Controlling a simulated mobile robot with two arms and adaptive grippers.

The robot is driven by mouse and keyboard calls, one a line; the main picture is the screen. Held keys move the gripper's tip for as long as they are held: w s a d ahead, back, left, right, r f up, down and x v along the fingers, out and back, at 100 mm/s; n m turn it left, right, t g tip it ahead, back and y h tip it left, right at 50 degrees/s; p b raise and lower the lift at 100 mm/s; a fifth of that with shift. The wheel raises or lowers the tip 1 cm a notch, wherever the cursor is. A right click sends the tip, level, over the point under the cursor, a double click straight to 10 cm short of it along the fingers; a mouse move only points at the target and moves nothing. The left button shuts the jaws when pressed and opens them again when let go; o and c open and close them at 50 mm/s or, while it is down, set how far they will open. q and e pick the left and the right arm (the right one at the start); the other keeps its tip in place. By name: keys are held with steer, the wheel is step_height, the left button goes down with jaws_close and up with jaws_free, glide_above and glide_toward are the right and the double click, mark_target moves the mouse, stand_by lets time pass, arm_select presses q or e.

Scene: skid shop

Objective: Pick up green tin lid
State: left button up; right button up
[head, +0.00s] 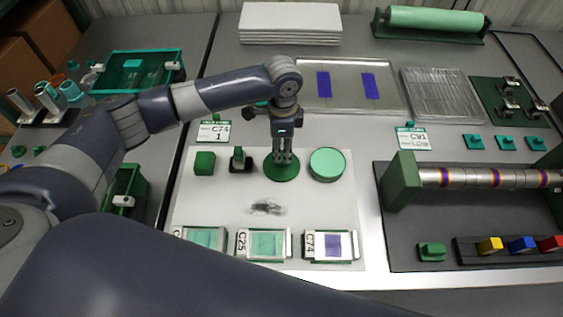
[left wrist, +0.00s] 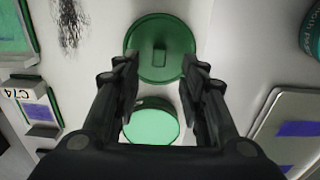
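The dark green tin lid (head: 282,173) lies flat on the white board. It is round with a raised knob in the middle, and it also shows in the left wrist view (left wrist: 160,68). My left gripper (head: 283,157) points down right above the lid, partly covering it in the head view. In the left wrist view its two fingers (left wrist: 161,60) are apart, with the lid's knob lying between and just beyond their tips. Nothing is held. Whether the fingertips touch the lid I cannot tell. My right gripper is not in view.
A round tin with a pale green top (head: 327,163) stands close to the right of the lid. A green cube (head: 204,163) and a small stamp-like block (head: 240,160) stand to the left. Dark scribbles (head: 267,208) and several cards lie in front. A roller stand (head: 401,180) is at right.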

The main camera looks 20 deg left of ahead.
mark_target(282, 160)
arm_select(q)
step_height(282, 160, down, 5)
steer(key=shift+s+a+r+p, duration=0.1)
steer(key=shift+s+r+p, duration=0.1)
steer(key=shift+p, duration=0.15)
steer(key=shift+w+f, duration=0.1)
steer(key=shift+f, duration=0.25)
steer(key=shift+c, duration=0.3)
jaws_close()
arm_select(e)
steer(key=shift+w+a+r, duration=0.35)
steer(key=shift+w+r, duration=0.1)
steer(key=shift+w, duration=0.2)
